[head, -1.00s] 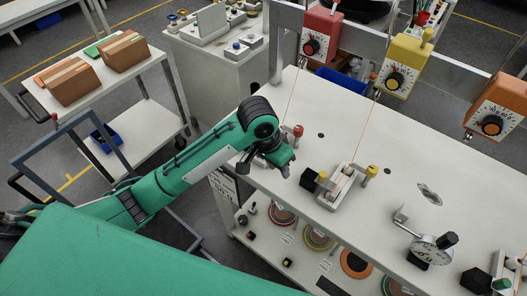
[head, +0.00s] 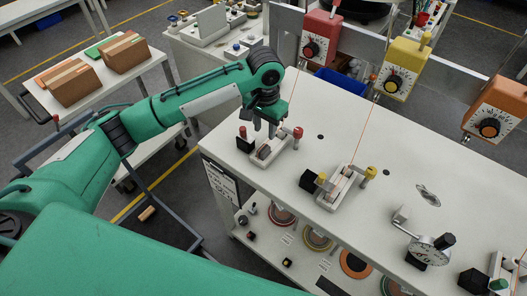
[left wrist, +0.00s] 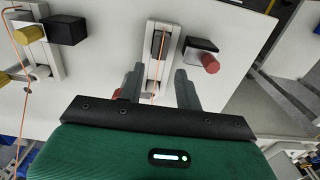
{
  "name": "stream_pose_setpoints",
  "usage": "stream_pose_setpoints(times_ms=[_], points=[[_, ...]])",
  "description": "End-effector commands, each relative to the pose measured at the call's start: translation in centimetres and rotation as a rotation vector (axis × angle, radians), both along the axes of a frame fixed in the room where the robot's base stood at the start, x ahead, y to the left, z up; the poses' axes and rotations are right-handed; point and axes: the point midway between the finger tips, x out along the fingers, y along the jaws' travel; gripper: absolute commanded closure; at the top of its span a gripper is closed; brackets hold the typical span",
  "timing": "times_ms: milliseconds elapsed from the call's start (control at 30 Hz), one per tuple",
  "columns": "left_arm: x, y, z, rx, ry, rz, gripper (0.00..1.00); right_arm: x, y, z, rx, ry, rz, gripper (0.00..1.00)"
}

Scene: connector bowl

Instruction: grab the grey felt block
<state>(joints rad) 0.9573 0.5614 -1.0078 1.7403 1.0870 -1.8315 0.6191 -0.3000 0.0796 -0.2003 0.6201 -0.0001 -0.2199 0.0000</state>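A small grey block (left wrist: 158,44), which looks like the felt block, sits in the slot of a white fixture (left wrist: 146,66). In the head view the block (head: 265,152) shows small in the fixture at the table's near left corner. My left gripper (left wrist: 159,88) is open, its two dark fingers apart with the fixture between them in the picture. In the head view the left gripper (head: 267,130) points down just above the fixture. I see nothing between the fingertips, and cannot tell their exact height over the block. My right gripper is in neither view.
A red-capped knob (head: 297,133) and a black block (head: 244,144) flank the fixture. A copper wire runs up from it to a red dial box (head: 321,37). A second fixture with yellow knobs (head: 370,171) stands to the right. The table between is clear.

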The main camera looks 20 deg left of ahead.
Motion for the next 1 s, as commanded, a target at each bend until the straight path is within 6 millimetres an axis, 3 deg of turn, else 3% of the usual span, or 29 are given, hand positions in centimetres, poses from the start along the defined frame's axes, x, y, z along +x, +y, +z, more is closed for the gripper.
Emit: stream_pose_setpoints(times_ms=[100,367,633,933,1000], points=[[0.0,0.0,-1.8,0.002,0.002,0.001,0.65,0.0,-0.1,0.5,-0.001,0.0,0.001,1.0],[-0.1,0.1,-3.7,0.001,0.001,0.001,0.65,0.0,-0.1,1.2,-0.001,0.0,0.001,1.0],[-0.2,0.1,-7.6,0.002,0.002,0.001,0.65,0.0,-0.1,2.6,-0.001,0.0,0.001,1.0],[-0.2,0.1,-8.2,0.0,-0.002,-0.001,0.65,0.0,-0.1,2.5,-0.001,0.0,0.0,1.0],[-0.2,0.1,-8.2,0.0,-0.002,-0.001,0.79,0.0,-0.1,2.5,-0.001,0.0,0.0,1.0]])
